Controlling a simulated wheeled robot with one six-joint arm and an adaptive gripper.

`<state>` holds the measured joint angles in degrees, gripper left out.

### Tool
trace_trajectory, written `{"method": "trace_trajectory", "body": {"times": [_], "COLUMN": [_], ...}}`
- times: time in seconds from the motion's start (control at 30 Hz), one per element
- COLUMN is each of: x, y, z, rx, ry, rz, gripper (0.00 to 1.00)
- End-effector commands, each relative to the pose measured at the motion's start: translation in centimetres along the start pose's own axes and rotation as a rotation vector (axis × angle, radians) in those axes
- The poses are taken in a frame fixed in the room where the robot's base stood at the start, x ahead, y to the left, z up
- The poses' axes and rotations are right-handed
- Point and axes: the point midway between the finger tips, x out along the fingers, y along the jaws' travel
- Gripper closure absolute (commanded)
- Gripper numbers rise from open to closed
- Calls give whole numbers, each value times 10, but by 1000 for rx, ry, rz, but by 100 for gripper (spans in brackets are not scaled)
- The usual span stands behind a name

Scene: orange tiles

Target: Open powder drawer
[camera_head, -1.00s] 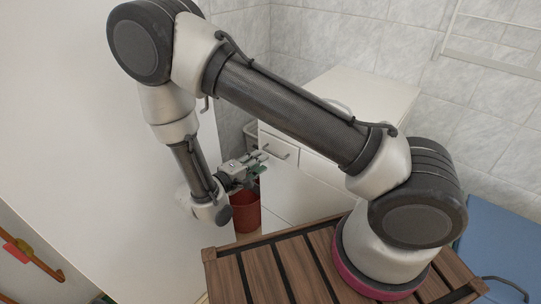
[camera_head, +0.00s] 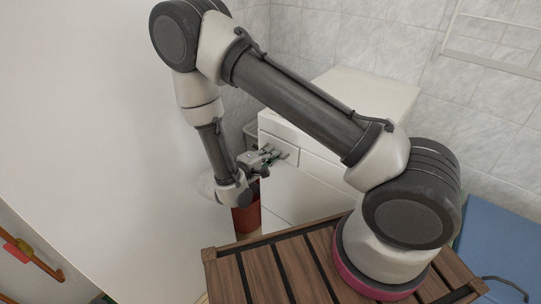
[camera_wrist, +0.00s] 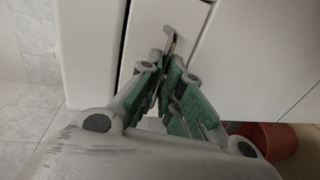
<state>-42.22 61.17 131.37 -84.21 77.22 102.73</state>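The powder drawer (camera_head: 292,153) is the small white front at the upper left of the white cabinet-like machine. It looks closed in the head view. Its front also shows in the wrist view (camera_wrist: 188,14), with a thin metal bar handle (camera_wrist: 170,43) standing out from it. My gripper (camera_head: 276,155) is at the drawer front. In the wrist view its two green-padded fingers (camera_wrist: 168,68) are close together, one on each side of the handle, and appear shut on it. The pads hide the handle's lower part.
The white machine (camera_head: 365,95) stands against the tiled wall. A red bucket (camera_head: 246,216) is on the floor below my gripper and also shows in the wrist view (camera_wrist: 272,138). A large white panel (camera_head: 90,150) is close on the left. A slatted wooden surface (camera_head: 262,270) is in front.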

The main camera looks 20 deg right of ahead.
Motion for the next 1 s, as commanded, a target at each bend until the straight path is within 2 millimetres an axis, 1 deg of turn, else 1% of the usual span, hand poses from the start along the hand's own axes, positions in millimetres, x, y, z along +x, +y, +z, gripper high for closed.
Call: {"method": "trace_trajectory", "body": {"times": [0.17,0.27,0.5,0.63,0.73,0.97,1.0], "x": [0,-8,-61,-79,-83,-82,-82], "y": [0,-2,-12,-16,-17,-17,-17], "z": [0,-1,-2,-1,-1,0,0], "rx": [0,-1,0,1,1,0,0], "ry": [0,2,7,4,2,1,1], "rz": [-1,-1,-1,-1,-2,-2,-2], "gripper": [100,100,100,100,100,100,89]}}
